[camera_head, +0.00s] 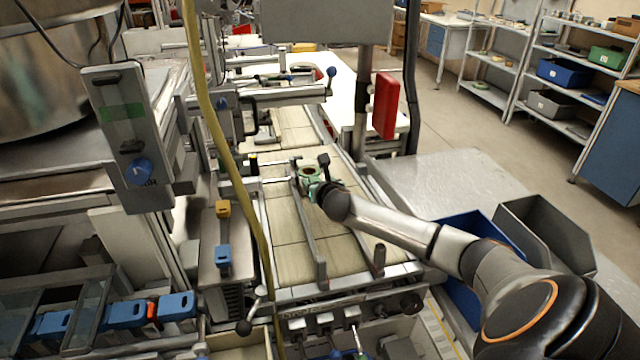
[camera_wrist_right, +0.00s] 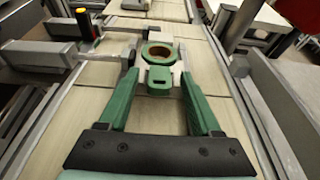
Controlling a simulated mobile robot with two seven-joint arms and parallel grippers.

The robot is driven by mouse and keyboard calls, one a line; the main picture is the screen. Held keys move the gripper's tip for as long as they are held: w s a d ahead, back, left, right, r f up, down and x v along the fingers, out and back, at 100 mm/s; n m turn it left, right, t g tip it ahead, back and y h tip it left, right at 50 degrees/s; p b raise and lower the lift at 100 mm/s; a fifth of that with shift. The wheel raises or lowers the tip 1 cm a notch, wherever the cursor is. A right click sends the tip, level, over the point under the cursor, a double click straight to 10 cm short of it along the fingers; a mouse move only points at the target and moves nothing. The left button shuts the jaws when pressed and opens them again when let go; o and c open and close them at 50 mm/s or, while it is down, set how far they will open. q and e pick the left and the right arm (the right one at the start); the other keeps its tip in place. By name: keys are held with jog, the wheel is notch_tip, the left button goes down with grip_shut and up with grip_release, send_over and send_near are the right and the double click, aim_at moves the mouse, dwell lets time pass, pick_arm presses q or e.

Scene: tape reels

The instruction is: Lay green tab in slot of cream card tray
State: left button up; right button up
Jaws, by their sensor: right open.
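My right gripper is open in the right wrist view (camera_wrist_right: 159,80), its two green fingers spread wide. A small green tab-like piece (camera_wrist_right: 159,73) with a dark slot lies between the fingertips, with a visible gap on each side. It adjoins or touches a green ring with a brown inside (camera_wrist_right: 158,48); I cannot tell whether they are one piece. In the head view my right gripper (camera_head: 312,184) is small over the pale belt, close by the green ring (camera_head: 309,170). I cannot surely pick out the cream card tray or its slot. My left gripper is out of view.
The pale tiled belt (camera_head: 287,229) runs between metal rails (camera_head: 312,240). A yellow hose (camera_head: 212,120) hangs in front on the left. Several blue blocks (camera_head: 177,306) sit at lower left. Blue and grey bins (camera_head: 545,235) stand right of the belt.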

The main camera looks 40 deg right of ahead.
jog(key=shift+r, duration=0.6)
jog(key=shift+s+a, duration=0.15)
jog(key=shift+s, duration=0.2)
jog(key=v, duration=1.1)
jog(key=shift+s+r, duration=0.1)
